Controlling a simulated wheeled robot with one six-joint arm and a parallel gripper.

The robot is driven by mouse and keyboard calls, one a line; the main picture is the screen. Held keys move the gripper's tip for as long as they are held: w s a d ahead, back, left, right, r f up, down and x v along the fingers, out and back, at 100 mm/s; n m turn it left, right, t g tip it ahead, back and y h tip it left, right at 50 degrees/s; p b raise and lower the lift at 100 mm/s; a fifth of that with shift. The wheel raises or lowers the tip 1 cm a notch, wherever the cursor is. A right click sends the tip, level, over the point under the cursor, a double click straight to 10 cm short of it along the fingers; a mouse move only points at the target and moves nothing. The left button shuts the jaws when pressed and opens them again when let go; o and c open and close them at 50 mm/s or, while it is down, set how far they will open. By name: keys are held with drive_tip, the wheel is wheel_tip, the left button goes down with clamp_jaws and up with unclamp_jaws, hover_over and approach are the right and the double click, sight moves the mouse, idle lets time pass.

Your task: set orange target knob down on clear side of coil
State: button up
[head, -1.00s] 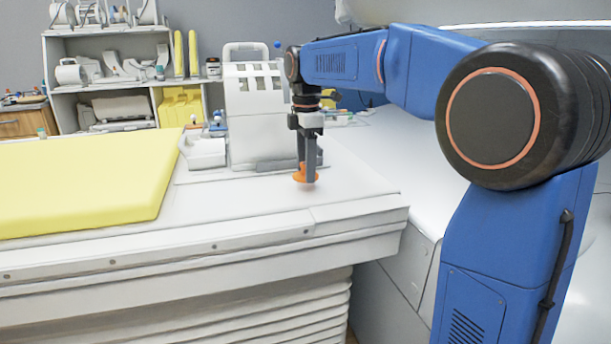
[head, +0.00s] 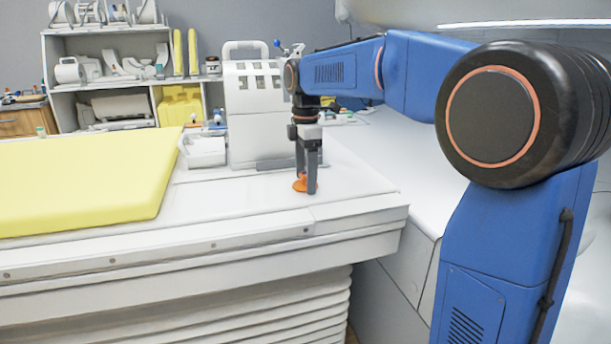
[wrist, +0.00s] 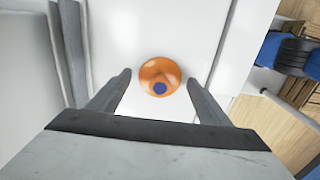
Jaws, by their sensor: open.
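The orange target knob (head: 299,183) stands on the white table top in front of the coil. In the wrist view the knob (wrist: 160,77) is a round orange disc with a dark blue spot, lying between and just beyond the fingers. My gripper (head: 308,188) points down at the knob with its fingertips low by the table. In the wrist view my gripper (wrist: 162,88) is open, with white surface showing on both sides of the knob. The white coil (head: 268,125) with a top handle and slots stands upright behind the gripper.
A yellow pad (head: 85,180) covers the table's left part. A small white tray-like part (head: 204,150) sits left of the coil. The white table top (head: 240,205) in front is bare, up to its front edge. Shelves (head: 110,80) stand behind.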

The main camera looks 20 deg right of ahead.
wheel_tip(320, 180, up, 12)
idle(0.6)
drive_tip(key=s+d+f+m+t, duration=0.1)
drive_tip(key=s+d+f+m, duration=0.1)
drive_tip(key=s+f+m, duration=0.5)
drive_tip(key=s+d+f+m+t, duration=0.2)
drive_tip(key=s+d+f, duration=0.1)
drive_tip(key=s, duration=0.8)
drive_tip(key=s+d+f+m+t, duration=0.1)
drive_tip(key=s+d+f+m, duration=0.1)
drive_tip(key=s+f+m, duration=0.7)
drive_tip(key=s+f, duration=0.6)
drive_tip(key=f, duration=0.1)
drive_tip(key=shift+s+f+t, duration=0.2)
drive_tip(key=shift+f+t, duration=0.15)
drive_tip(key=shift+t, duration=0.05)
